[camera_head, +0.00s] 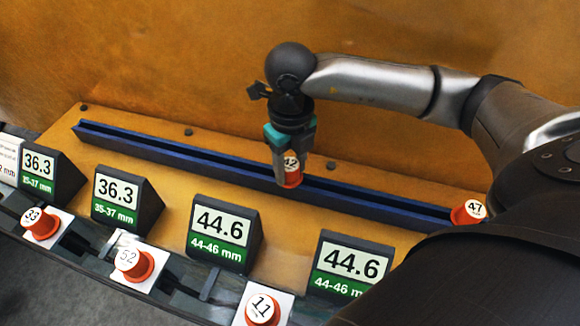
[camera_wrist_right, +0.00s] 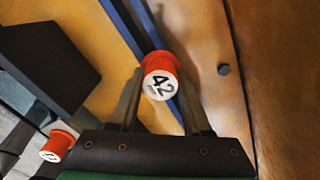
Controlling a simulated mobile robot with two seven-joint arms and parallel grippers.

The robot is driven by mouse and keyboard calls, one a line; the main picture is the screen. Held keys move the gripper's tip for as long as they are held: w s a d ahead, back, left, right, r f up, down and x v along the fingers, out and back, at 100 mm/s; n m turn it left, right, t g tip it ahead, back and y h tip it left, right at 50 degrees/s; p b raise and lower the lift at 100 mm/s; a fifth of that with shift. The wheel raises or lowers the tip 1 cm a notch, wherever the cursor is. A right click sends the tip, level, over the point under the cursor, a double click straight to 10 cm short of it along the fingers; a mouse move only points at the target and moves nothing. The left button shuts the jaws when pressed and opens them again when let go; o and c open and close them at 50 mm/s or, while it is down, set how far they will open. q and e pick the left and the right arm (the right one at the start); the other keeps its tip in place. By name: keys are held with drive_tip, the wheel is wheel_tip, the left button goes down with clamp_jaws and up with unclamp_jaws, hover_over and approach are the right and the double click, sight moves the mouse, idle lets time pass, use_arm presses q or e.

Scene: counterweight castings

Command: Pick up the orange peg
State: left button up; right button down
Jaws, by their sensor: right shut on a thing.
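The orange peg marked 42 (camera_head: 292,176) is between the fingers of my right gripper (camera_head: 291,170) in the head view, at the blue rail (camera_head: 150,146). In the right wrist view the same peg (camera_wrist_right: 161,76) shows its white numbered top between the two fingers of the right gripper (camera_wrist_right: 158,92), which is shut on it. I cannot tell whether the peg is clear of the rail. Other orange pegs are marked 33 (camera_head: 40,222), 52 (camera_head: 133,264), 11 (camera_head: 263,308) and 47 (camera_head: 468,212). My left gripper is not in view.
Dark display blocks reading 36.3 (camera_head: 117,190) and 44.6 (camera_head: 222,228) stand along the front, with pegs on white plates before them. The peg marked 47 is at the rail's right end. An orange-brown wall (camera_head: 180,50) rises behind.

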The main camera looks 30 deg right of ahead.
sight(290, 165)
wheel_tip(290, 165, up, 20)
drive_tip(key=p, duration=0.3)
idle(0.5)
